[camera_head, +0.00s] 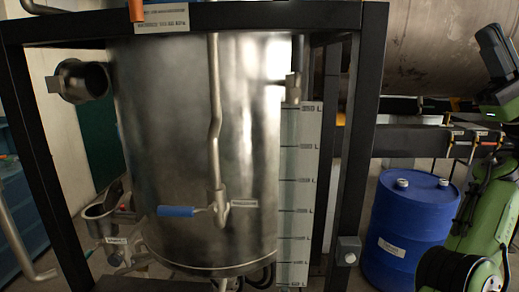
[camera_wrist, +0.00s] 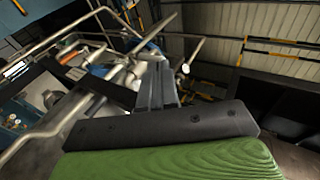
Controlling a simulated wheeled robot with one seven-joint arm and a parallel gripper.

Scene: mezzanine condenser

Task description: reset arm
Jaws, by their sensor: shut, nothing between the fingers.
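My green and black arm is folded up along the right edge of the head view. My gripper (camera_wrist: 157,80) shows in the middle of the wrist view, its grey fingers together with nothing between them. It touches nothing that I can see. In the head view I cannot make out the fingertips. A large steel tank (camera_head: 150,130) stands at the centre left of the head view, apart from my arm.
A black frame (camera_head: 357,140) surrounds the tank. A blue-handled valve (camera_head: 176,211) sits on the pipe in front. A level scale (camera_head: 300,190) stands beside it. A blue drum (camera_head: 408,225) is close to my arm. A large horizontal cylinder (camera_head: 430,45) lies behind. Railings (camera_wrist: 50,130) cross the wrist view.

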